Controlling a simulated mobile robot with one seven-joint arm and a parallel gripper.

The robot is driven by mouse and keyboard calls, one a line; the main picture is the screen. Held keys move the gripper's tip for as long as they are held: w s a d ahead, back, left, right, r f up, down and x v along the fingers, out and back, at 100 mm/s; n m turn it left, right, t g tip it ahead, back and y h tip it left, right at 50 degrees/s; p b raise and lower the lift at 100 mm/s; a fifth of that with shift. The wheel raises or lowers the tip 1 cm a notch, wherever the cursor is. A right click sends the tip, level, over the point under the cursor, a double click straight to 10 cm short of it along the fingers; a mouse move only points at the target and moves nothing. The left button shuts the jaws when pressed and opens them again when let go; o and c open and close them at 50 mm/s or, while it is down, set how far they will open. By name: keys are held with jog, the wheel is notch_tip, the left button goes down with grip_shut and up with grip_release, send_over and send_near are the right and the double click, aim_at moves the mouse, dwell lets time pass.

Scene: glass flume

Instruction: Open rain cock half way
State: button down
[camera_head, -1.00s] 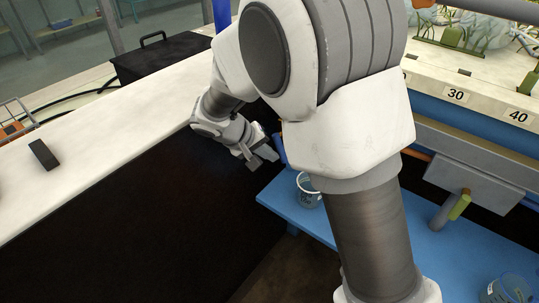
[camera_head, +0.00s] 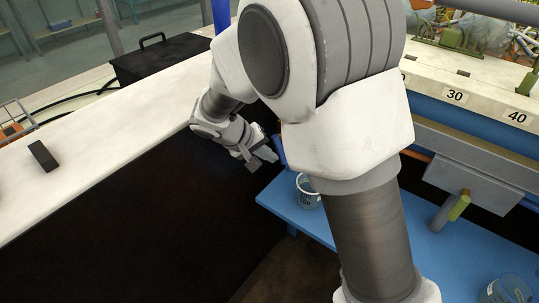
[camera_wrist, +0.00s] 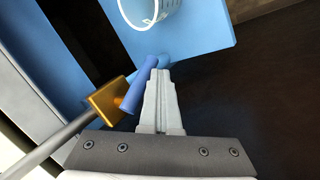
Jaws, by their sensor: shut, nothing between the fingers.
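A cock with a blue lever (camera_wrist: 138,88) and a brass-coloured body (camera_wrist: 108,100) sits on a grey pipe (camera_wrist: 55,148) in the wrist view. The blue lever (camera_head: 279,149) also shows in the head view, partly hidden by my arm. My gripper (camera_wrist: 160,78) is shut and empty, just right of the lever; whether it touches the lever I cannot tell. In the head view my gripper (camera_head: 262,160) is low beside the dark panel. Another cock with a green lever (camera_head: 459,208) is at the right. Neither cock's label is visible, so which is the rain cock is unclear.
A blue shelf (camera_head: 280,205) below carries a clear measuring cup (camera_head: 308,193), which also shows in the wrist view (camera_wrist: 150,12). Another cup (camera_head: 508,290) stands at lower right. A white ledge (camera_head: 110,120) holds a small black block (camera_head: 43,156).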

jog(key=shift+w+r, duration=0.1)
jog(key=shift+w+a+r+p, duration=0.3)
jog(key=shift+w+a+r, duration=0.05)
jog(key=shift+a, duration=0.25)
